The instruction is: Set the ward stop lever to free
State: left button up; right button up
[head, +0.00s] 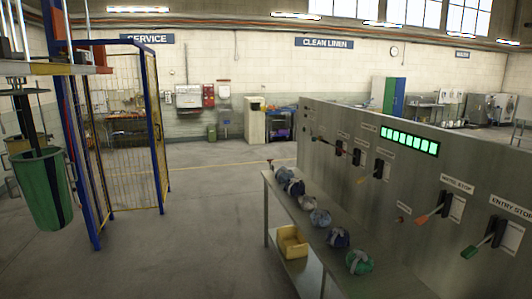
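A grey metal panel (410,200) on the right carries a row of levers. The lever with a green handle (470,251) is under a label reading ENTRY STOP. Left of it, a lever with an orange-red handle (428,216) sits under another label ending in STOP (457,184), whose first word is not clear. Farther along are smaller levers, one with an orange-yellow tip (362,180); their labels are too small to read. I cannot tell for certain which is the ward stop lever, or its setting. Neither of my grippers is in view.
A metal bench (312,235) with several tied bags (320,218) runs along the panel's front; a yellow bin (291,242) sits on its lower shelf. The middle floor is clear.

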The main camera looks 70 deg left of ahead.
aim_at(341, 151)
jog(key=i+j+u, duration=0.15)
jog(key=u, duration=0.35)
jog(key=i+j+u, duration=0.15)
jog(key=u, duration=0.3)
jog(key=i+j+u, duration=0.1)
jog(key=u, duration=0.4)
jog(key=i+u, duration=0.25)
jog(key=u, duration=0.25)
jog(key=i+l, duration=0.1)
jog(key=i, duration=0.2)
